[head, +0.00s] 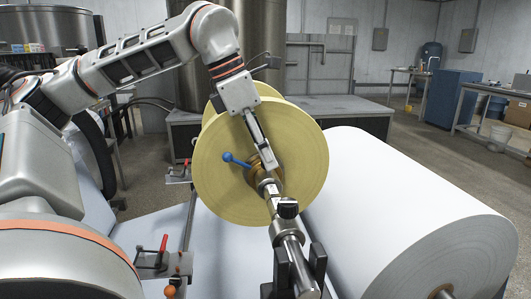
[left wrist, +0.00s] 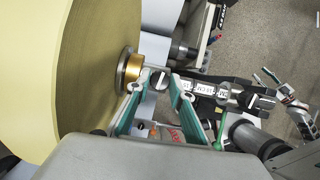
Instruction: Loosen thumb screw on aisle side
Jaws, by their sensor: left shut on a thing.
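The thumb screw (left wrist: 160,80) shows in the left wrist view as a small round silver head with a dark slot, next to the brass collar (left wrist: 133,66) at the roll's hub. My left gripper (left wrist: 155,82) has its two teal-edged fingers on either side of the screw and is shut on it. In the head view, my left gripper (head: 267,160) reaches down in front of the yellow roll (head: 218,172) to the hub, and hides the screw there. The shaft (head: 290,245) runs from the hub toward the front.
A blue-knobbed lever (head: 235,160) sticks out left of the hub, close to my gripper. A black knob (head: 288,207) and black bracket (head: 316,264) stand at the shaft's near end. A large white roll (head: 400,210) lies to the right. A red-handled clamp (head: 163,244) is at lower left.

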